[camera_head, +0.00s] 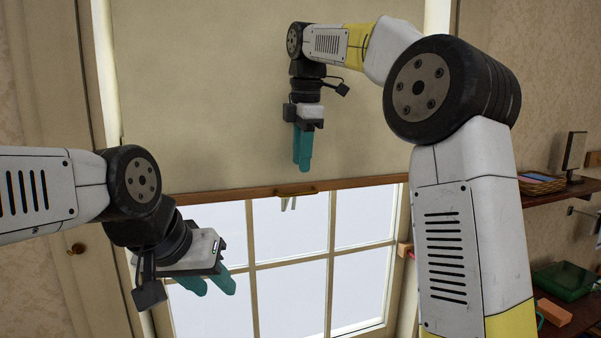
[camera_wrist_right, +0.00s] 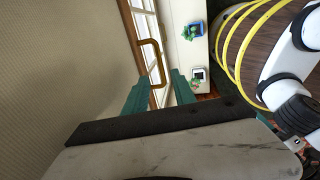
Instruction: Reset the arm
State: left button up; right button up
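My right gripper (camera_head: 302,168) hangs fingers-down in front of the beige blind, its teal fingers above the brass handle (camera_head: 296,190) on the blind's wooden bottom bar (camera_head: 230,193). In the right wrist view, my right gripper (camera_wrist_right: 160,75) has its fingers apart with nothing held. The brass handle (camera_wrist_right: 153,60) shows past the fingertips, its near end in line with the gap. My left gripper (camera_head: 213,285) is at the lower left, angled down to the right before the window, its fingers apart and empty.
The blind (camera_head: 210,100) covers the window's upper part; glass panes (camera_head: 290,290) show below. At the right are shelves with a basket (camera_head: 540,183), a green box (camera_head: 563,281) and an orange block (camera_head: 554,312). The right wrist view shows a sill with small plants (camera_wrist_right: 193,31).

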jog(key=shift+r, duration=0.3)
jog(key=shift+s, duration=0.1)
